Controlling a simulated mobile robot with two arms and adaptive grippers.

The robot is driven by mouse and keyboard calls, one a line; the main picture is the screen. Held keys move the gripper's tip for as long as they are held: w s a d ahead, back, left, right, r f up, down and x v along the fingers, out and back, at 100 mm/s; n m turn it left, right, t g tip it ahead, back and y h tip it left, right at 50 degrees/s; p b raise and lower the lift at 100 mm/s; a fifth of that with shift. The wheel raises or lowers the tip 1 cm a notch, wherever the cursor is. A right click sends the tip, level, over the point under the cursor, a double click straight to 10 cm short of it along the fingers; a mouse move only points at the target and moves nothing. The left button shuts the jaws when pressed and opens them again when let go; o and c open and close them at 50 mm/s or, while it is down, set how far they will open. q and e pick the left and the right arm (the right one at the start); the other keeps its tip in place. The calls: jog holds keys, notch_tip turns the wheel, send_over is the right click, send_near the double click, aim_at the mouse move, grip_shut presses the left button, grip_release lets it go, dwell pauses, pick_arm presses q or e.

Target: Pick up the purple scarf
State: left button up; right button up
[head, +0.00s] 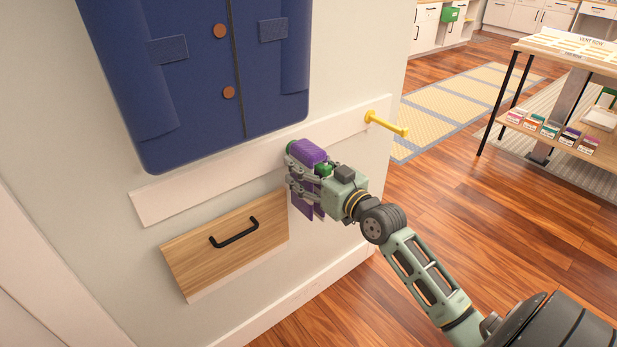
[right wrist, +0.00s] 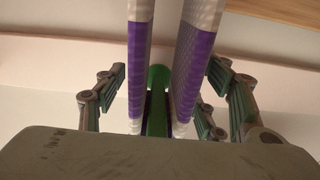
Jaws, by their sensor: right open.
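The purple scarf (head: 310,151) hangs from a green peg (head: 291,147) on the wall rail. In the right wrist view the scarf (right wrist: 189,80) shows as two hanging lengths with pale bands, one on each side of the green peg (right wrist: 158,78). My right gripper (head: 296,172) is at the scarf, with its fingers around it and partly hiding it. In the right wrist view the fingers (right wrist: 165,95) stand apart, one on each side of the scarf, with gaps between. My left gripper is not in view.
A blue coat (head: 190,80) hangs just left of the scarf. A yellow peg (head: 387,124) sticks out of the white rail (head: 170,203) to the right. A wooden drawer with a black handle (head: 234,233) is below. A display table (head: 570,52) stands at the right, with open floor between.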

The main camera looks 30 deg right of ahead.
jog(key=c, duration=1.3)
jog(key=shift+c, duration=0.2)
jog(key=shift+r, duration=0.1)
